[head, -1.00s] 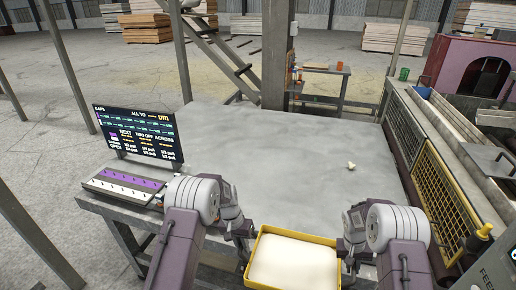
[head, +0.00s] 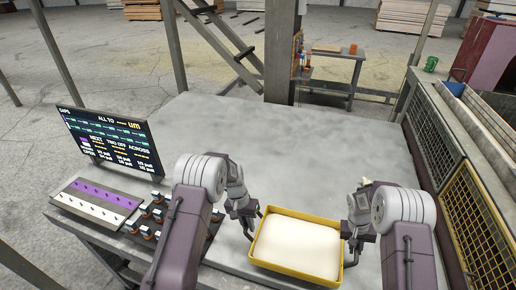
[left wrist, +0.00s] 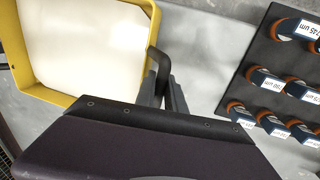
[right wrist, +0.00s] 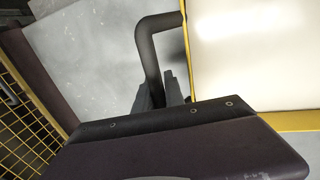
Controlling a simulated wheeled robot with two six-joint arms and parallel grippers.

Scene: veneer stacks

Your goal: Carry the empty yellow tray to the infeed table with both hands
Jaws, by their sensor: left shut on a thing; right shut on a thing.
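The yellow tray (head: 293,273) has a plain white inside with nothing lying in it. It is level in the head view, over the near part of a large grey table (head: 285,140); I cannot tell whether it touches the top. My left gripper (head: 250,232) is shut on the tray's left dark handle, which shows in the left wrist view (left wrist: 158,68). My right gripper (head: 350,252) is shut on the right dark handle, clear in the right wrist view (right wrist: 148,45). The fingertips are partly hidden by the wrists.
A display screen (head: 110,138), a purple-and-white panel (head: 97,203) and several labelled small pieces (head: 150,213) stand at the table's left. A small pale object (head: 366,181) is behind my right wrist. Yellow mesh guarding (head: 475,220) runs along the right. The table's middle is clear.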

